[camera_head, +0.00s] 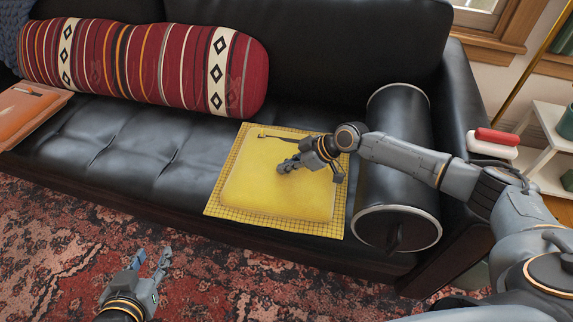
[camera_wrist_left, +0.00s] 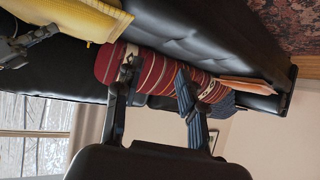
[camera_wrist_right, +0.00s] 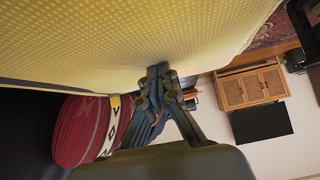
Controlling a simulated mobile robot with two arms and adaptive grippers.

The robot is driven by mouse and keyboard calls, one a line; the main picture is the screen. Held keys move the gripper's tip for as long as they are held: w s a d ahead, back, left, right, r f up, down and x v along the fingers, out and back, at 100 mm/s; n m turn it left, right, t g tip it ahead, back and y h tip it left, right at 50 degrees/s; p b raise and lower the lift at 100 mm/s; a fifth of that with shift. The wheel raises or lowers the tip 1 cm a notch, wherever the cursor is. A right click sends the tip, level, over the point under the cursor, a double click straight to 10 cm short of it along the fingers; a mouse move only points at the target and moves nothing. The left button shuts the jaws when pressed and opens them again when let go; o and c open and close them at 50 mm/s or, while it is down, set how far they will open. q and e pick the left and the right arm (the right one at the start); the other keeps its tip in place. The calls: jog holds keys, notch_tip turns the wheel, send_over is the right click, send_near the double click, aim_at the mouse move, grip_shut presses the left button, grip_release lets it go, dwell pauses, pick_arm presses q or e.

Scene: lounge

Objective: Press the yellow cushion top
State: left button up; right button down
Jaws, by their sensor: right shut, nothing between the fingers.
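The yellow cushion (camera_head: 285,200) lies flat on a yellow checked mat (camera_head: 335,222) on the black sofa seat. My right gripper (camera_head: 288,165) is over the cushion's upper middle, shut and empty, with its fingertips at or very near the top surface. In the right wrist view the yellow surface (camera_wrist_right: 150,40) fills the top and the shut right fingertips (camera_wrist_right: 160,72) meet its edge in the picture; contact cannot be told for sure. My left gripper (camera_head: 152,268) is open and empty above the rug, in front of the sofa. The left wrist view shows its fingers (camera_wrist_left: 158,80) spread apart.
A red striped bolster (camera_head: 145,65) lies along the sofa back. A white side table (camera_head: 545,150) holds a red and white item (camera_head: 495,140). The seat's middle is clear.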

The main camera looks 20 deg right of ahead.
jog(key=shift+s+f+b, duration=0.1)
jog(key=shift+f+b, duration=0.25)
jog(key=shift+f, duration=0.55)
pick_arm(q)
jog(key=w+r+t, duration=0.1)
jog(key=d+r+t, duration=0.1)
jog(key=w+r, duration=0.1)
jog(key=r, duration=0.1)
jog(key=shift+w+d+r+t+h, duration=0.1)
jog(key=shift+w+d+t+h, duration=0.1)
jog(key=shift+w+t+h, duration=0.2)
jog(key=shift+s, duration=0.1)
pick_arm(e)
jog(key=shift+f, duration=0.1)
